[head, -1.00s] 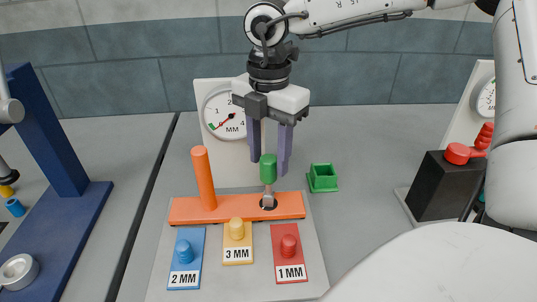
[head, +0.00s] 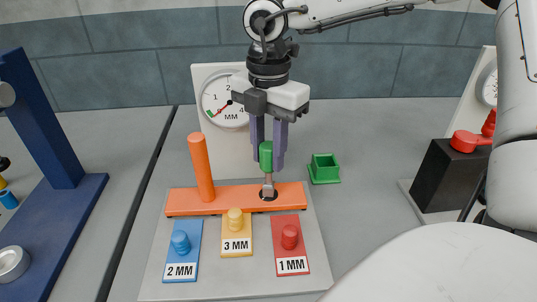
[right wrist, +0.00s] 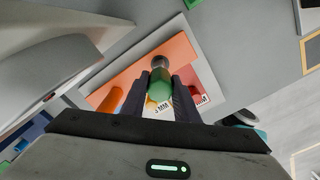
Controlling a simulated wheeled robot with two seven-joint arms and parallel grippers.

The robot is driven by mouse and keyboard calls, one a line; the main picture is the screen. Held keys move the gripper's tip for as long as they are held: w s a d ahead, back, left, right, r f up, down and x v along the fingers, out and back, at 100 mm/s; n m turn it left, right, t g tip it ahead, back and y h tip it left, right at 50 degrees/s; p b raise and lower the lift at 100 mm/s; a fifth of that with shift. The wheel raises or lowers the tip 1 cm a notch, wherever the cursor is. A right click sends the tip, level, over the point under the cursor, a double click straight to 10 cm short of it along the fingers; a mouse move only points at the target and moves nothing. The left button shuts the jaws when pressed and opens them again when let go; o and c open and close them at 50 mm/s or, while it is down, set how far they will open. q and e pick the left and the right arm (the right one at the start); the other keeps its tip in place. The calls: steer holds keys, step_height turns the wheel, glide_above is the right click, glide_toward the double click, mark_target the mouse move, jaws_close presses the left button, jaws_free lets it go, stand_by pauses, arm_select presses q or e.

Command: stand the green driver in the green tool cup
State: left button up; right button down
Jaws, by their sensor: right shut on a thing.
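The green driver (head: 266,153) stands upright, its metal shaft reaching down to the dark round screw spot in the orange bar (head: 235,199). My right gripper (head: 268,165) points down, shut on the green handle with one finger on each side. In the right wrist view the handle (right wrist: 160,84) is between the fingers, above the orange bar. Whether the shaft tip touches the screw spot is unclear. The green tool cup (head: 324,170), a small square open holder, stands apart to the right, and looks empty. My left gripper is out of view.
An upright orange post (head: 201,168) stands left of the driver, and a dial gauge (head: 226,97) stands behind. Blue, yellow and red knobbed blocks lie in front. A black box (head: 448,178) with a red handle stands right. Grey table is clear around the cup.

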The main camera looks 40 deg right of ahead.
steer(key=shift+r+p, duration=1.05)
steer(key=shift+r, duration=1.45)
steer(key=shift+d, duration=0.1)
steer(key=s+d+f, duration=0.2)
steer(key=d, duration=1.5)
steer(key=shift+s+d+f, duration=0.2)
steer(key=shift+s+d, duration=0.05)
steer(key=shift+r, duration=0.1)
